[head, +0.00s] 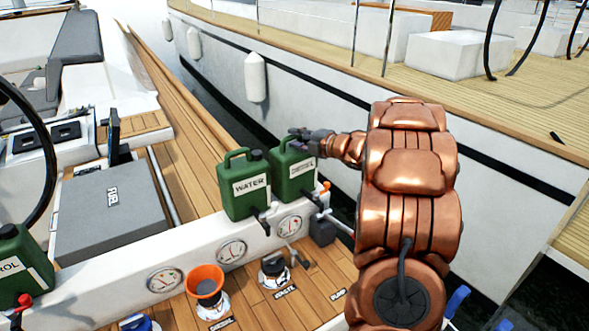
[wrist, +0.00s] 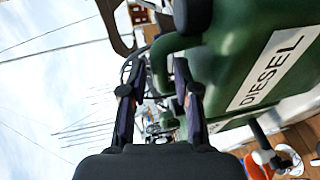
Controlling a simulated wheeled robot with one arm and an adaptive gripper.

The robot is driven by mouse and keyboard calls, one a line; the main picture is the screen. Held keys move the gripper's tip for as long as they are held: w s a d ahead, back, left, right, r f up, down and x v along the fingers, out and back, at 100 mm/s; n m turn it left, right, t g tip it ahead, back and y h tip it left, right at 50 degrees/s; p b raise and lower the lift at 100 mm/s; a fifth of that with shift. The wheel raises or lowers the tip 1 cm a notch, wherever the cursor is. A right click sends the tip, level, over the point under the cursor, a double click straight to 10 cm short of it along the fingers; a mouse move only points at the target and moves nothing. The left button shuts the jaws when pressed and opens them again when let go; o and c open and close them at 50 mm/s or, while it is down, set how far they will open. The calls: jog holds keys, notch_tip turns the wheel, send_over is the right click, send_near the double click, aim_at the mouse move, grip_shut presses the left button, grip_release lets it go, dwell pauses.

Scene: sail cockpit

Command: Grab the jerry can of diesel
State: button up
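The diesel jerry can (head: 291,178) is green and stands upright on the white ledge, right of the similar water can. In the wrist view the can (wrist: 235,50) fills the upper right, and its white DIESEL label is readable. My gripper (head: 300,138) is at the top of this can, by its handle. In the wrist view my gripper (wrist: 159,100) has its two dark fingers apart, with the can's green handle (wrist: 160,62) showing between them. I cannot tell whether a finger touches the handle.
A green water can (head: 245,190) stands close to the left. A petrol can (head: 18,268) is at the far left. An orange funnel (head: 205,281) and deck fillers are below the ledge. A grey fuel box (head: 112,212) lies behind. Another hull (head: 330,110) runs alongside at the right.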

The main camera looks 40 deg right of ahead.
jog(key=shift+x, duration=1.1)
grip_shut()
